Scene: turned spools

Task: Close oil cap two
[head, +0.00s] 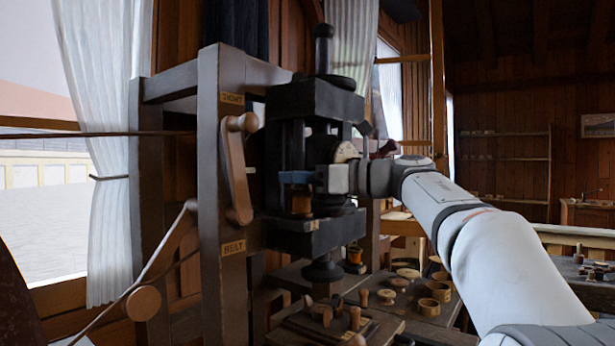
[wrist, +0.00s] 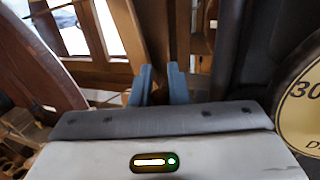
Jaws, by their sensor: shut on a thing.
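My gripper (head: 288,177) reaches from the right into the dark machine frame (head: 318,105), its blue fingers pointing left. In the wrist view the two blue fingers (wrist: 160,82) stand close together with a narrow gap. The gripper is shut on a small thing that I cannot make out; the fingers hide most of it. An amber-brown cylinder (head: 301,204) sits just below the fingers in the head view. I cannot tell which part is oil cap two, or whether it is open or closed.
A cream dial (head: 345,152) is close beside my wrist; it also shows in the wrist view (wrist: 303,108). A post (head: 222,190) with a wooden lever (head: 236,168) and a "BELT" label stands left. Wooden pieces lie on the bench (head: 408,318) below.

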